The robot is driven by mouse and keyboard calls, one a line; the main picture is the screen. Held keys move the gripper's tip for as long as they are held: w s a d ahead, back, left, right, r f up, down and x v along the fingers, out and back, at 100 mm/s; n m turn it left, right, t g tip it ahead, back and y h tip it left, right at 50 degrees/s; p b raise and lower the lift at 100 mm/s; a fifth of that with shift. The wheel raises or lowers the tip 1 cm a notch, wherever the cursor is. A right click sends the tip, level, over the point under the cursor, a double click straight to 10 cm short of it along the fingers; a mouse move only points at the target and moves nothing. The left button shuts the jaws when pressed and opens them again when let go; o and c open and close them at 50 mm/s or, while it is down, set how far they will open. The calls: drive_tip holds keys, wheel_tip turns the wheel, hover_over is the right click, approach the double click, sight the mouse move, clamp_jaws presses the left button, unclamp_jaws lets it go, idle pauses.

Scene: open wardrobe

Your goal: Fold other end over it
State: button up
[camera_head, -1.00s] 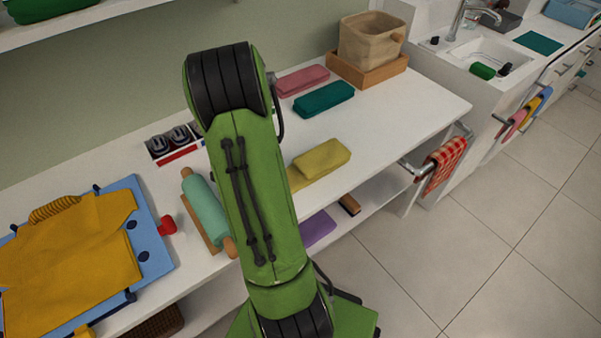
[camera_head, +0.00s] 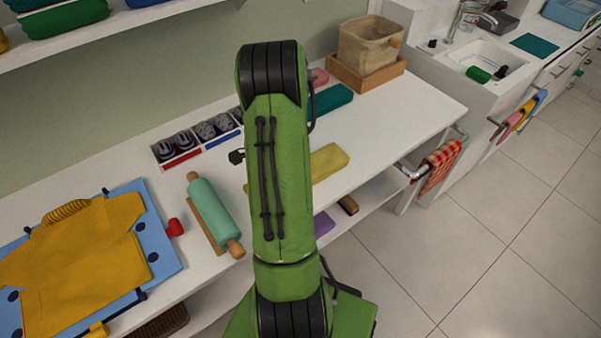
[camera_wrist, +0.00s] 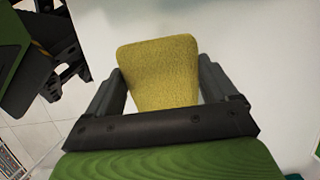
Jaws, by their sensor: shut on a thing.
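The yellow cloth (camera_head: 328,163) lies on the white table, partly hidden behind my green arm in the head view. In the wrist view the yellow cloth (camera_wrist: 160,60) sits between the two dark fingers of my gripper (camera_wrist: 160,72), which is shut on it. The cloth's far part extends beyond the fingertips. Its near end is hidden by the gripper body. In the head view my arm covers the grip, so the fold and the cloth's other end cannot be made out.
A teal rolling pin (camera_head: 214,212) lies left of my arm. A blue board (camera_head: 166,235) with a mustard shirt (camera_head: 85,265) is farther left. A divided box (camera_head: 195,140) and a teal folded cloth (camera_head: 331,99) lie behind. A wooden tray (camera_head: 368,78) holds a bin. The table's right part is clear.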

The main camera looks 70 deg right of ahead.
drive_tip(key=shift+s+d+r+t+y+p, duration=0.1)
drive_tip(key=shift+d+r+t+y+p, duration=0.05)
drive_tip(key=shift+r+y+p, duration=0.15)
drive_tip(key=shift+s+d+r+t+y+p, duration=0.1)
drive_tip(key=shift+r+t+p, duration=0.1)
drive_tip(key=shift+r, duration=0.2)
drive_tip(key=shift+w+f, duration=0.1)
drive_tip(key=shift+a, duration=0.1)
drive_tip(key=shift+s+d+r+y+p, duration=0.15)
drive_tip(key=shift+r+y+p, duration=0.2)
drive_tip(key=shift+p, duration=0.3)
drive_tip(key=shift+s+d+r+y+p, duration=0.15)
drive_tip(key=shift+r+p, duration=0.25)
drive_tip(key=shift+p, duration=0.2)
drive_tip(key=shift+d+r+t+y+p, duration=0.25)
drive_tip(key=shift+t+y+p, duration=0.2)
drive_tip(key=shift+p, duration=0.35)
drive_tip(key=shift+a+f, duration=0.1)
